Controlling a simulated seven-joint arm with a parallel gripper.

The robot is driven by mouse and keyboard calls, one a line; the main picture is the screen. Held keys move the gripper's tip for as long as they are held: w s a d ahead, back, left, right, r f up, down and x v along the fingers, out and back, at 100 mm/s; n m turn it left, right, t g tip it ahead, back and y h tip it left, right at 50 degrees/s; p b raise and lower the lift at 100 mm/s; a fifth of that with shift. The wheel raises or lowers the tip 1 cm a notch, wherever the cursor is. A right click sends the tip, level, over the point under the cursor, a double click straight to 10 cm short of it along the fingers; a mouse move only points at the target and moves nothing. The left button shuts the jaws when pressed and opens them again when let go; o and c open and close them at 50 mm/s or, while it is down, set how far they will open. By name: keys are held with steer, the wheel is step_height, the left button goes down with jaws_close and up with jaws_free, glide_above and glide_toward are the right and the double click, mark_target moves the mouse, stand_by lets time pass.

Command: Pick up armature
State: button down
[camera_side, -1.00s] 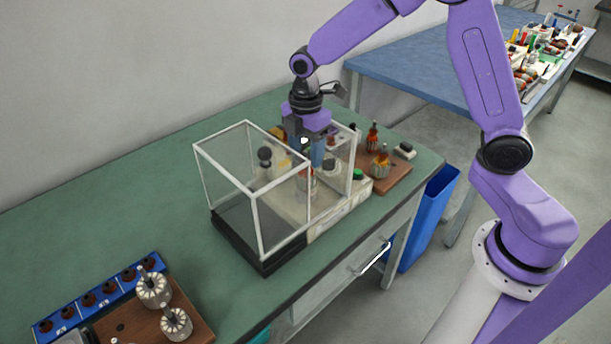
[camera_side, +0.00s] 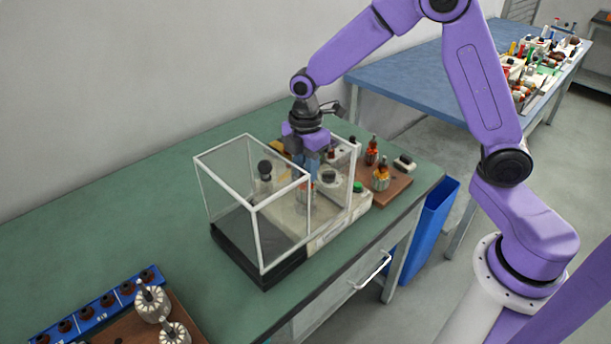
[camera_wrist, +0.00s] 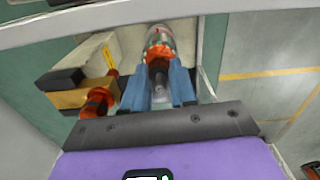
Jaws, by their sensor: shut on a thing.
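The armature (camera_wrist: 158,42) shows in the wrist view as an orange-banded, pale cylinder with a dark collar and grey shaft. My gripper (camera_wrist: 160,88) has its blue fingers on both sides of the shaft and is shut on it. In the side view my gripper (camera_side: 308,167) points down inside the clear-walled, white-framed guard (camera_side: 258,232). The armature (camera_side: 306,190) is partly visible just below the fingers there, over the pale machine base. Whether it touches the base cannot be told.
White frame bars stand close around my gripper. A brown board (camera_side: 397,187) with orange-topped parts lies right of the guard. More armatures (camera_side: 152,303) stand at the lower left beside a blue rack (camera_side: 92,313). The green bench (camera_side: 150,215) is clear left of the guard.

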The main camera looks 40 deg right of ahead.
steer(key=shift+r, duration=0.55)
step_height(320, 180, up, 2)
steer(key=shift+r, duration=0.15)
steer(key=s+d+r, duration=0.2)
steer(key=s+r, duration=0.7)
steer(key=s, duration=0.4)
steer(key=shift+s+d+r, duration=0.25)
steer(key=shift+s+d, duration=0.1)
